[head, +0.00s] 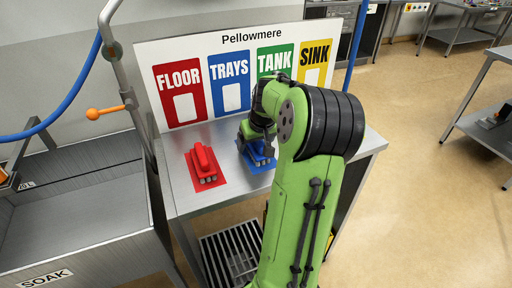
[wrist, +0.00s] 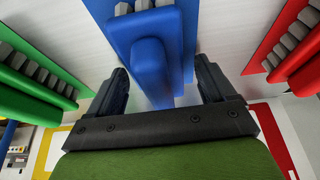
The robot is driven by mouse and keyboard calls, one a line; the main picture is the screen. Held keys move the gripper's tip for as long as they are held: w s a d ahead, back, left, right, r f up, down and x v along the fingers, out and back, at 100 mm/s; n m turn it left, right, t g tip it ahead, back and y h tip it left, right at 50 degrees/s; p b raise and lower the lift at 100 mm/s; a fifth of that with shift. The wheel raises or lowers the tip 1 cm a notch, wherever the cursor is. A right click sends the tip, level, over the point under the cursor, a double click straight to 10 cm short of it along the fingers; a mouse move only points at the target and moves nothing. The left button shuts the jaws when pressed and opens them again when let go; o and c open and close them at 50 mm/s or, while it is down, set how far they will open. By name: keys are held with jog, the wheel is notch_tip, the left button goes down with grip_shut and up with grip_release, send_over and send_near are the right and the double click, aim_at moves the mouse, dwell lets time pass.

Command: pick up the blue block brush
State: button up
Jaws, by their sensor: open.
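The blue block brush (wrist: 150,62) lies on the grey table, on a blue patch, with grey bristle tufts along one edge. In the head view the blue brush (head: 259,157) shows only partly, below my gripper (head: 256,140). In the wrist view my gripper (wrist: 161,75) is open, with one finger on each side of the raised blue handle. Gaps show between the fingers and the handle, and nothing is gripped. My arm hides part of the table behind and right of the brush in the head view.
A red brush (head: 203,160) lies to the left on a red patch. A green brush (wrist: 32,85) shows at the left of the wrist view. A sign board (head: 217,50) stands upright at the table's back. A steel sink (head: 70,215) stands left of the table.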

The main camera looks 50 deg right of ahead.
jog(key=c, duration=1.1)
notch_tip(320, 180, up, 10)
jog(key=p, duration=0.4)
jog(key=shift+r, duration=0.25)
